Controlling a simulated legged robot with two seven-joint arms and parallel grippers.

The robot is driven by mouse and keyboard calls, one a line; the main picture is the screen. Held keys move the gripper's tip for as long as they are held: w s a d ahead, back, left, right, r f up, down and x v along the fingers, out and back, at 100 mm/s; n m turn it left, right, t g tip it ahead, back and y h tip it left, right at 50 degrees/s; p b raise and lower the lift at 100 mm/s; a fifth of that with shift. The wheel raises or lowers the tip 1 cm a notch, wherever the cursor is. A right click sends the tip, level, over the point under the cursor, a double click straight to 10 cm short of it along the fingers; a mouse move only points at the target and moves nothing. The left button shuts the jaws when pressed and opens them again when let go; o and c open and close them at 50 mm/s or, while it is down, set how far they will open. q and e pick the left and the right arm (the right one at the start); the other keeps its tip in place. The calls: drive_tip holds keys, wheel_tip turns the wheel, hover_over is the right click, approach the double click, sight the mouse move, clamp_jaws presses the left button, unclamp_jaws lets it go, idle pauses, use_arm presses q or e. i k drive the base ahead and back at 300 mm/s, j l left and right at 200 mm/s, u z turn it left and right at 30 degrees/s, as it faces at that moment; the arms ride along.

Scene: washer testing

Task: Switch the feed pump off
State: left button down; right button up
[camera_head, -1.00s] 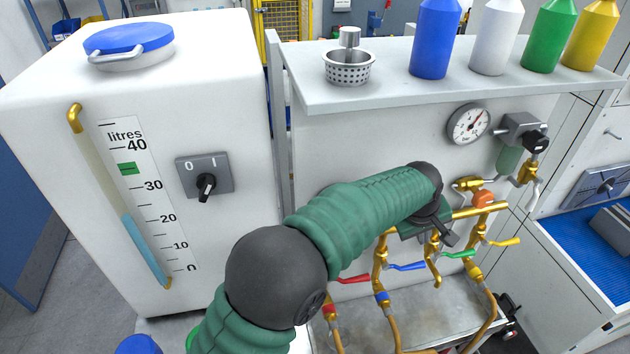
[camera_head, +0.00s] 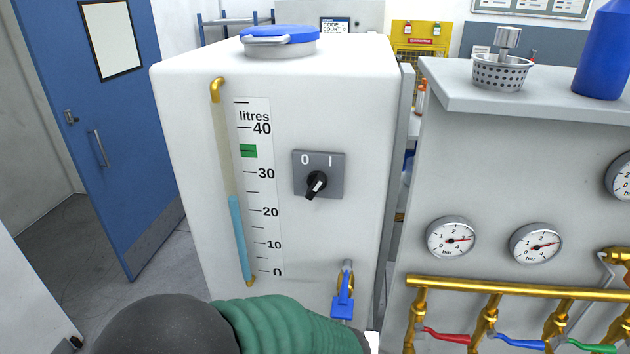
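A grey switch plate (camera_head: 319,160) marked 0 and I is on the front of the white tank (camera_head: 330,240). Its black rotary knob (camera_head: 316,184) slants from upper right to lower left, its upper end leaning towards the I side. I cannot tell for sure which end is the pointer. A green-sleeved arm of mine with a black joint crosses the bottom edge, below the switch and apart from it.
A blue-handled tap (camera_head: 343,297) sticks out low on the tank's front. A level tube (camera_head: 238,240) and litre scale are left of the switch. To the right are gauges (camera_head: 450,238) and brass pipes (camera_head: 500,286) with coloured levers. The space before the switch is clear.

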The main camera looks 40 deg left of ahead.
sight(317, 181)
drive_tip(key=k+j+u, duration=0.2)
drive_tip(key=j+u, duration=0.2)
drive_tip(key=i+l+u, duration=0.1)
drive_tip(key=u, duration=0.7)
